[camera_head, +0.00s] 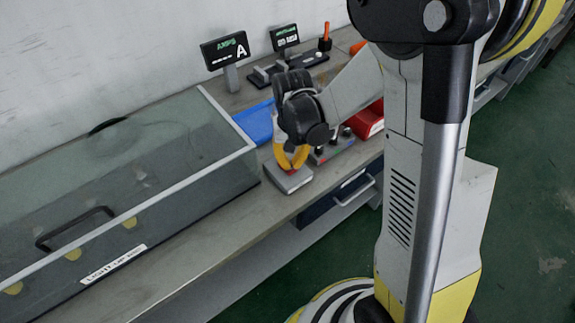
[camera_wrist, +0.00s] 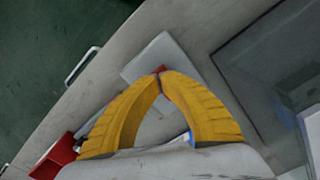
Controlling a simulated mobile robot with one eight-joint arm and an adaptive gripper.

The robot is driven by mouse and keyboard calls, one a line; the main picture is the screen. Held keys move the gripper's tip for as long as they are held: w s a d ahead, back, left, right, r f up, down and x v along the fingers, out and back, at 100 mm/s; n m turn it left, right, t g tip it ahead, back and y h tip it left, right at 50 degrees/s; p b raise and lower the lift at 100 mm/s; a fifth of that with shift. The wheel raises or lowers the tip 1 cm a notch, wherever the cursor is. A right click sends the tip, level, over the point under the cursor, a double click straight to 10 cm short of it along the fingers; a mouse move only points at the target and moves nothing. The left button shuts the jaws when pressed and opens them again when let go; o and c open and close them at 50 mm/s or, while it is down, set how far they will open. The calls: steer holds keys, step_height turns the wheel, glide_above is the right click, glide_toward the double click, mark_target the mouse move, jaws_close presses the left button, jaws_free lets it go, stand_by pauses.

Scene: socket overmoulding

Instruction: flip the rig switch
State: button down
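A small grey box with a red switch on top is the likely rig switch (camera_head: 291,181), at the bench's front edge in the head view. In the wrist view the pale box (camera_wrist: 181,52) lies beyond my fingertips, with the red part (camera_wrist: 160,68) right at them. My gripper (camera_head: 290,168) points down over the box. Its yellow fingers arch together, and their tips meet or nearly meet in the wrist view (camera_wrist: 161,74). The tips hide part of the red piece. I cannot tell whether it is between them or just beneath, or which way the switch is set.
A glass-covered case (camera_head: 150,215) labelled "LIGHT-UP" stands close on the left. A blue tray (camera_head: 255,122) and a red bin (camera_head: 369,120) are nearby. A display marked A (camera_head: 226,50) stands behind. A drawer handle (camera_head: 355,190) sticks out below the bench edge.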

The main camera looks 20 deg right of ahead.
mark_target(291, 169)
steer(key=shift+f+b, duration=0.7)
steer(key=shift+f, duration=0.15)
steer(key=shift+r, duration=0.1)
stand_by(0.3)
steer(key=shift+r+p, duration=2.55)
steer(key=shift+r, duration=0.9)
steer(key=shift+r, duration=0.1)
steer(key=s+r+n+t, duration=0.2)
steer(key=s+r+t, duration=0.5)
steer(key=s+r, duration=0.5)
steer(key=shift+s+r, duration=0.35)
steer(key=shift+r, duration=1.85)
